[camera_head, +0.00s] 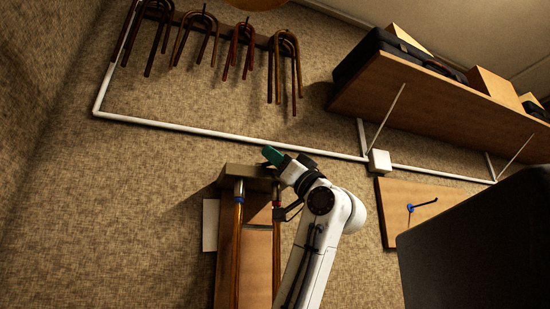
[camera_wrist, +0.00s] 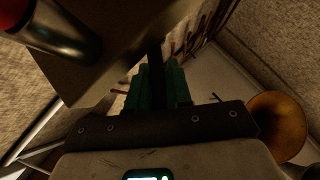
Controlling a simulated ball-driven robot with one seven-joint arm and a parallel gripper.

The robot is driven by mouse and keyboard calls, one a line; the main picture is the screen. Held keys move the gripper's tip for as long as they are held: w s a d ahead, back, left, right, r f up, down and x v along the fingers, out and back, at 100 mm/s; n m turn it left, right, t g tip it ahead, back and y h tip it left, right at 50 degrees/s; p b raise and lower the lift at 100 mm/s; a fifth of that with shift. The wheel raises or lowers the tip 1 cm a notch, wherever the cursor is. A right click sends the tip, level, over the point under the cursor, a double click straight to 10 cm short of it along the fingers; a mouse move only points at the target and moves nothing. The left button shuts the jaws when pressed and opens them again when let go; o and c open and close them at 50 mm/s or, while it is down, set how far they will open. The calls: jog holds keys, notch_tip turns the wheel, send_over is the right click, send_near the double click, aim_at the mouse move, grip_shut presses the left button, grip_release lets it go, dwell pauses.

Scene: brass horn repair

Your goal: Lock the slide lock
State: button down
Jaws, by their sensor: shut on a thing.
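The slide's two long brass tubes, left (camera_head: 237,250) and right (camera_head: 276,255), run up a wooden board to a block (camera_head: 232,172) at the top. My gripper (camera_head: 272,155) reaches that block's top right corner with its green fingers. In the wrist view my gripper (camera_wrist: 157,85) is shut, with a thin dark bar (camera_wrist: 155,55) between the green fingers. I cannot tell for sure that this bar is the slide lock. The block (camera_wrist: 110,45) is close on the left there, with a dark tube with a red end (camera_wrist: 62,28) beside it. The bar's far end is unclear.
A white pipe (camera_head: 230,133) runs along the wall behind the gripper, with a white box (camera_head: 379,162). Bent tubes (camera_head: 285,65) hang above. A shelf (camera_head: 430,105) holds cases. A dark panel (camera_head: 480,250) fills the lower right. A brass bell (camera_wrist: 277,122) shows in the wrist view.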

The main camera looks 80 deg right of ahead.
jog(key=shift+y, duration=0.3)
jog(key=c, duration=1.4)
grip_release()
jog(key=b+v, duration=0.4)
jog(key=v, duration=0.6)
jog(key=shift+s+f, duration=0.2)
jog(key=shift+f, duration=0.2)
